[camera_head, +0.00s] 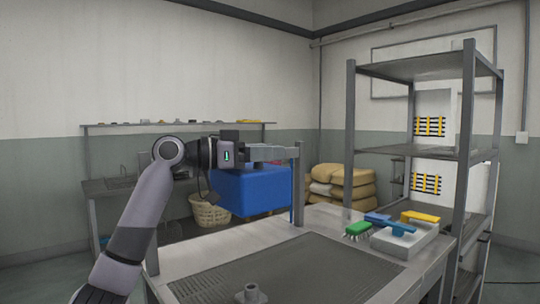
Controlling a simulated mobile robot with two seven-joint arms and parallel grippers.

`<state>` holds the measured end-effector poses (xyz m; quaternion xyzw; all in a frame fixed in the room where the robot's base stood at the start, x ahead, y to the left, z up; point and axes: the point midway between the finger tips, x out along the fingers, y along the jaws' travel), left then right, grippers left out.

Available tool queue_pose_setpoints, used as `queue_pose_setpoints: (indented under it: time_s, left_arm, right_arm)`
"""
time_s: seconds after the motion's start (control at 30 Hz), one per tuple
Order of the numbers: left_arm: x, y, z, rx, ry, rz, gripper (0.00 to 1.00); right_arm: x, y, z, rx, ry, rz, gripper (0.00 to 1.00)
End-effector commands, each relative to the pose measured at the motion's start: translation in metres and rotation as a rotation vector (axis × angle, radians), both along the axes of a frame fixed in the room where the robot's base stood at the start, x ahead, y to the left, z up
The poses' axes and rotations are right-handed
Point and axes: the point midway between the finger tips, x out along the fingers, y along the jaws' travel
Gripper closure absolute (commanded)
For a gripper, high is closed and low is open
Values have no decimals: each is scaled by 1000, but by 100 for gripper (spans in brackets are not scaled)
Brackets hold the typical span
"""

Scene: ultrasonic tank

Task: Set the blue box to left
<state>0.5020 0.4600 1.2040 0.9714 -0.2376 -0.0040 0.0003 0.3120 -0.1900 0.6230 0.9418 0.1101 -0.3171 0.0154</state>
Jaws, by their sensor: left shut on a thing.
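The gripper and wrist cover part of the box's top. My right gripper does not show.
The metal table (290,272) has a drain fitting (251,294) near its front. A green brush (357,229), a blue-handled tool (391,223) and a yellow-handled one (421,216) lie at its right. A grey shelf rack (469,130) stands behind; stacked sacks (343,185) and a basket (209,211) are beyond.

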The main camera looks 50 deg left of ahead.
Motion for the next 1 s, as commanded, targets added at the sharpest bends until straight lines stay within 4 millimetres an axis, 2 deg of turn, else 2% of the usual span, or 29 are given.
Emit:
queue_pose_setpoints:
  time_s: [0.03, 0.17, 0.2, 0.27, 0.63, 1.0]
  left_arm:
    - [-4, 2, 9, -3, -21, 6, 100]
    - [-4, 2, 9, -4, -21, 6, 100]
    - [-4, 2, 9, -4, -21, 6, 50]
    - [-4, 2, 9, -4, -21, 6, 31]
    - [-5, 3, 2, -2, -8, 4, 30]
    - [-49, 26, 2, -2, -10, 5, 30]
  right_arm:
    - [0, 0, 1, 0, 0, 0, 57]
    - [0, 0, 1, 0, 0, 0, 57]
    - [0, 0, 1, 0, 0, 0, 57]
    - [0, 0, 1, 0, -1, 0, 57]
    - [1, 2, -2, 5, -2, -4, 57]
    - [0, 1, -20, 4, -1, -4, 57]
